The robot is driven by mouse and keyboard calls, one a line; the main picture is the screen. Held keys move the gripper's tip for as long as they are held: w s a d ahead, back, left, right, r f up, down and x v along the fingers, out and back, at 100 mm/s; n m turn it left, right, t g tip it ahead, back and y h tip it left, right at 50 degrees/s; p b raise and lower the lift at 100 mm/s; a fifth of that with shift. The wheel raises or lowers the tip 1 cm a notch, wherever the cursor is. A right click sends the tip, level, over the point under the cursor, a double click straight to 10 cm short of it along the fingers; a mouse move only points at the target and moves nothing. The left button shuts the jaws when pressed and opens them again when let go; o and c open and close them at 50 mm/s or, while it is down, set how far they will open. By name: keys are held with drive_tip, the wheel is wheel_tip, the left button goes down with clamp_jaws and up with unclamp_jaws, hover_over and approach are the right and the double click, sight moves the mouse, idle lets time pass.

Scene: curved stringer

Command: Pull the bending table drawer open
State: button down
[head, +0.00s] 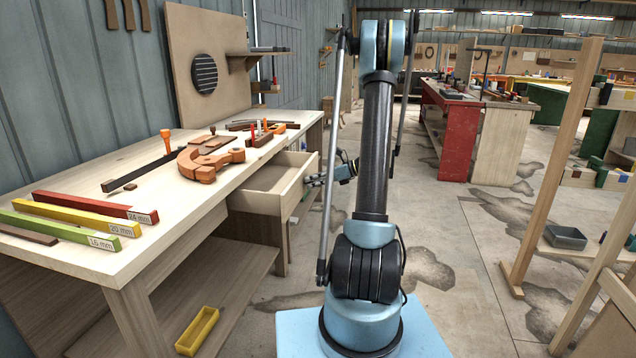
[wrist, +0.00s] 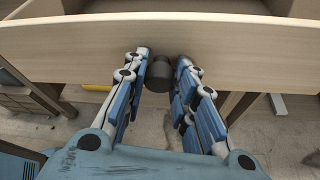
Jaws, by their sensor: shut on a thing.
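The bending table (head: 85,250) stands at the left with a pale wood drawer (head: 300,188) under its top. The drawer sticks out toward the right and the inside shows. In the wrist view the drawer front (wrist: 80,45) spans the picture, with a dark round knob (wrist: 160,73) on it. My gripper (wrist: 165,68) is shut on the knob, one finger on each side. In the head view my gripper (head: 312,181) is small, at the drawer front, partly hidden by my arm.
Orange clamp parts (head: 205,160) and red, yellow and green marked bars (head: 85,212) lie on the tabletop. A yellow tray (head: 198,330) sits on the lower shelf. A wooden frame (head: 560,150) stands at the right. Stained open floor (head: 450,240) lies between.

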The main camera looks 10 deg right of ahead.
drive_tip(key=shift+d, duration=0.35)
drive_tip(key=c, duration=1.3)
unclamp_jaws()
drive_tip(key=v, duration=1.1)
drive_tip(key=shift+d, duration=0.45)
drive_tip(key=shift+s+a+r, duration=0.1)
drive_tip(key=shift+r, duration=0.05)
